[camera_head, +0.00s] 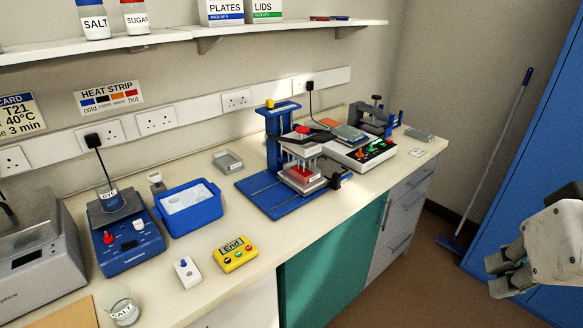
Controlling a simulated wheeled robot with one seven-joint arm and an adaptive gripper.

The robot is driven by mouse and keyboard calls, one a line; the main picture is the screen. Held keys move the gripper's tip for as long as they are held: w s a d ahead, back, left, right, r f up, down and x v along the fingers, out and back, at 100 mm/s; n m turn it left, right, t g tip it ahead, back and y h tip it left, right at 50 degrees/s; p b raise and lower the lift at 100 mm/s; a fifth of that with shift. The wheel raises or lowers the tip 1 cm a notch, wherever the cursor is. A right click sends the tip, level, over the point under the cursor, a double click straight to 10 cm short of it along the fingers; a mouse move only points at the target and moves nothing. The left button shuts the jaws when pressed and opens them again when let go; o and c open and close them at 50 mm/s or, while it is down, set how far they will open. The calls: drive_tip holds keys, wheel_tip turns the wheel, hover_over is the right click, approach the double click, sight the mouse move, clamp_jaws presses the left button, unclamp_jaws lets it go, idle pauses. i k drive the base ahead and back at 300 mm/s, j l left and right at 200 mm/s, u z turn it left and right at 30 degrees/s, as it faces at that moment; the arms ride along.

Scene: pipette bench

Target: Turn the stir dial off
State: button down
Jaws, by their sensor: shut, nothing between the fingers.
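A blue stirrer unit (128,245) stands on the bench at the left with a beaker marked DYE (110,198) on its dark top plate. Its front panel carries a red knob (108,238) and a white knob (138,225). Their labels are too small to read, so I cannot tell which is the stir dial. My gripper (497,270) is at the far right, over the floor and in front of the blue cabinet, well away from the stirrer. It is shut and empty.
A blue ice tub (188,207) stands right of the stirrer. A yellow timer (235,254), a small white switch box (187,272) and a SALT beaker (121,308) sit near the front edge. A blue-framed pipetting stand (280,170) is mid-bench. A broom (495,155) leans at right.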

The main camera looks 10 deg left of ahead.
sight(138, 224)
drive_tip(key=u, duration=1.6)
drive_tip(key=i+l, duration=0.15)
drive_tip(key=i, duration=0.15)
drive_tip(key=i+l, duration=0.15)
drive_tip(key=i, duration=0.15)
drive_tip(key=u, duration=0.05)
